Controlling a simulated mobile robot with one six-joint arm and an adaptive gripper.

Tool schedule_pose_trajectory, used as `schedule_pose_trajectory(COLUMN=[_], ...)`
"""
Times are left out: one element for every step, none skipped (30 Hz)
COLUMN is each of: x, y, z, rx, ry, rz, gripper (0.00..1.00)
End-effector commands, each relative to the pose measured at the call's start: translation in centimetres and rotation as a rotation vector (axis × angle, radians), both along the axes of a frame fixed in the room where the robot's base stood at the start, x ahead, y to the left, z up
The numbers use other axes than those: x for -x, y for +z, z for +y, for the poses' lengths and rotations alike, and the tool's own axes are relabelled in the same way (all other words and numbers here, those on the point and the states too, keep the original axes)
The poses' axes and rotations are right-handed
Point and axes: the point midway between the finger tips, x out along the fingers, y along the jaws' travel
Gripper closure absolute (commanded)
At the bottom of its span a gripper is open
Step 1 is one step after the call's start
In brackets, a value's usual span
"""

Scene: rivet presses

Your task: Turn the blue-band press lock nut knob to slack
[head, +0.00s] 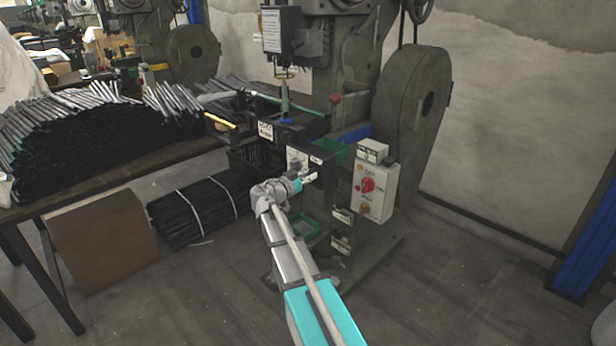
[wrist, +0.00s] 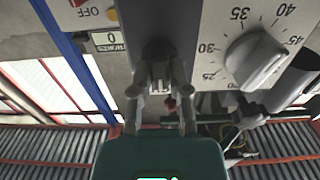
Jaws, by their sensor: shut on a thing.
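My gripper (head: 309,178) is at the front of the large grey-green press (head: 345,75), just below its small dial panel. In the wrist view my gripper (wrist: 158,82) has its two fingers closed in on a dark upright piece (wrist: 157,45), which appears to be the lock nut knob. The fingers hide much of it, so its turn angle cannot be told.
A switch box (head: 375,190) with a red knob stands right of my gripper. Green bins (head: 302,223) are low on the press. A table (head: 105,178) heaped with dark rods is at left, with a carton (head: 100,240) beneath. The floor at right is clear.

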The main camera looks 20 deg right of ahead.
Motion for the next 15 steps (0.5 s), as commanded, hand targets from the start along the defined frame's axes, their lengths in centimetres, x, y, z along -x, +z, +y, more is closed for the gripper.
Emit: schedule_pose_trajectory(x=[0.06, 0.07, 0.08, 0.08, 0.07, 0.07, 0.06, 0.07, 0.06, 0.05, 0.05, 0.03, 0.03, 0.03, 0.02], y=[0.03, 0.03, 0.03, 0.04, 0.04, 0.05, 0.05, 0.05, 0.06, 0.06, 0.06, 0.06, 0.06, 0.06, 0.06], z=[-0.12, -0.16, -0.23, -0.26, -0.29, -0.32, -0.35, -0.38, -0.39, -0.41, -0.42, -0.44, -0.44, -0.45, -0.45], rx=[0.002, 0.004, 0.006, 0.007, 0.009, 0.012, 0.016, 0.019, 0.025, 0.029, 0.034, 0.041, 0.047, 0.054, 0.063], ry=[-0.001, -0.001, -0.002, -0.002, -0.003, -0.003, -0.003, -0.004, -0.004, -0.004, -0.005, -0.005, -0.005, -0.005, -0.006], rz=[0.003, 0.006, 0.011, 0.014, 0.02, 0.028, 0.037, 0.046, 0.059, 0.072, 0.085, 0.105, 0.121, 0.139, 0.164], gripper=[1.0, 1.0, 1.0, 1.0, 1.0, 1.0, 1.0, 1.0, 1.0, 1.0, 1.0, 1.0, 1.0, 1.0, 1.0])
